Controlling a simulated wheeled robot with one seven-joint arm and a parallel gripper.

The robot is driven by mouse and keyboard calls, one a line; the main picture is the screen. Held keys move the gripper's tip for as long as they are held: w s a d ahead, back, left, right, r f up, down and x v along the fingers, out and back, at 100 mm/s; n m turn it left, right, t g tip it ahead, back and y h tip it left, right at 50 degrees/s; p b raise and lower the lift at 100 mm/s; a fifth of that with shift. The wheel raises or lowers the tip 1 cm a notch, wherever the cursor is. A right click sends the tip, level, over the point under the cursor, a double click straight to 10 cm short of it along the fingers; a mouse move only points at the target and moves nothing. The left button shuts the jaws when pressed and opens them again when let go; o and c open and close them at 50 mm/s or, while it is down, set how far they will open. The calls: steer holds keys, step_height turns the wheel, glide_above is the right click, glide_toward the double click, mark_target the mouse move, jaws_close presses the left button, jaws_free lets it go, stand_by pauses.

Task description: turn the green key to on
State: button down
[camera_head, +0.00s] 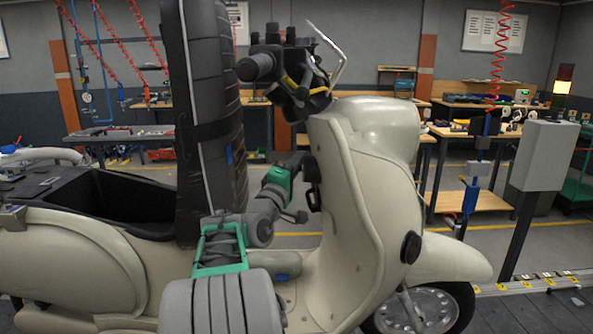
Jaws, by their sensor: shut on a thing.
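My gripper (309,183) is at the end of my arm, which reaches in from the lower middle of the picture. It is up against the inner face of the cream scooter's leg shield (345,190), below the handlebar (292,75). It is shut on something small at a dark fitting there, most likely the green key. The key itself is hidden by the gripper, so I cannot tell which way it is turned. The green bands in view are on my arm.
The open black underseat bin (120,200) is at the left. A grey box on a post (543,155) stands at the right. Workbenches (470,195) line the back.

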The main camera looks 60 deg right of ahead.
steer(key=shift+s+f+m+g+h+b, duration=0.15)
steer(key=shift+m+g+h+b, duration=0.35)
steer(key=shift+b, duration=1.5)
steer(key=shift+r, duration=0.25)
steer(key=shift+f+b, duration=0.2)
steer(key=shift+b, duration=0.5)
steer(key=m+g+h+b, duration=0.1)
steer(key=b, duration=0.2)
steer(key=m+g+h+b, duration=0.1)
steer(key=b, duration=0.3)
steer(key=shift+s+a+r+m, duration=0.1)
steer(key=shift+r+m, duration=0.2)
steer(key=shift+m, duration=0.1)
steer(key=shift+r, duration=0.2)
steer(key=shift+s, duration=0.25)
steer(key=c, duration=1.6)
jaws_free()
steer(key=shift+d+f, duration=0.1)
steer(key=shift+d, duration=0.1)
steer(key=shift+o, duration=0.7)
steer(key=shift+a, duration=0.1)
